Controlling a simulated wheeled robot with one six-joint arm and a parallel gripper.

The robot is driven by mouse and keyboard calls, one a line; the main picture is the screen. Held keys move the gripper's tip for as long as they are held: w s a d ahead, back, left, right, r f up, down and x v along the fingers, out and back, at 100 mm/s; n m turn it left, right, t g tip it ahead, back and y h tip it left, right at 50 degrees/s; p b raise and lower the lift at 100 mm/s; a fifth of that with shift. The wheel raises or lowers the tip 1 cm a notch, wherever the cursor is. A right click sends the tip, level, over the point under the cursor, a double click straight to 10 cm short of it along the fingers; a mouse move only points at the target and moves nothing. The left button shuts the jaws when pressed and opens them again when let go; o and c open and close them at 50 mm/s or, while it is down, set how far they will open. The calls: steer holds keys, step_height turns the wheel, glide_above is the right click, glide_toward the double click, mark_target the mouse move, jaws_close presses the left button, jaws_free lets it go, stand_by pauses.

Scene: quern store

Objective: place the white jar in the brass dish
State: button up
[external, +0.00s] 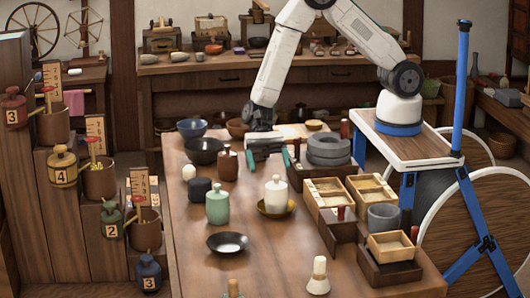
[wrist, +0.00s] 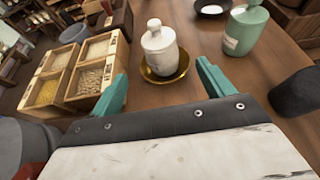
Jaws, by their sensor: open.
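The white jar (external: 275,194) stands upright in the brass dish (external: 290,210) on the wooden table. In the wrist view the jar (wrist: 160,52) has a rounded lid with a knob, and the dish (wrist: 184,70) shows around its base. My gripper (external: 267,164) is behind the jar in the external view, with its teal fingers apart and nothing between them. In the wrist view the open fingers (wrist: 161,72) point toward the jar, one to each side, apart from it.
A green jar (external: 217,205), a dark jar (external: 200,190) and a brown jar (external: 228,163) stand to the left. A black dish (external: 228,243) lies in front. Wooden grain boxes (external: 325,192) and a stack of grey stones (external: 329,150) are to the right.

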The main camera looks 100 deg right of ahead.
steer(key=shift+d+r, duration=0.1)
steer(key=shift+d, duration=0.05)
steer(key=s+d+r+n+g+h, duration=0.1)
steer(key=s+d+r+n+h, duration=0.1)
steer(key=s+d+r+n, duration=0.5)
steer(key=s+r+n+g+h, duration=0.1)
steer(key=s+r+n+h, duration=0.15)
steer(key=s+r, duration=0.6)
steer(key=s+d+r+n+t+h, duration=0.1)
steer(key=s+d+r+n+h, duration=0.3)
steer(key=s+d, duration=0.4)
steer(key=s+d+r+n+t+h, duration=0.2)
steer(key=s+d+r+n+h, duration=0.2)
steer(key=s+d, duration=0.4)
steer(key=shift+d+r+h, duration=0.45)
steer(key=shift+d+r, duration=0.15)
steer(key=shift+d, duration=0.45)
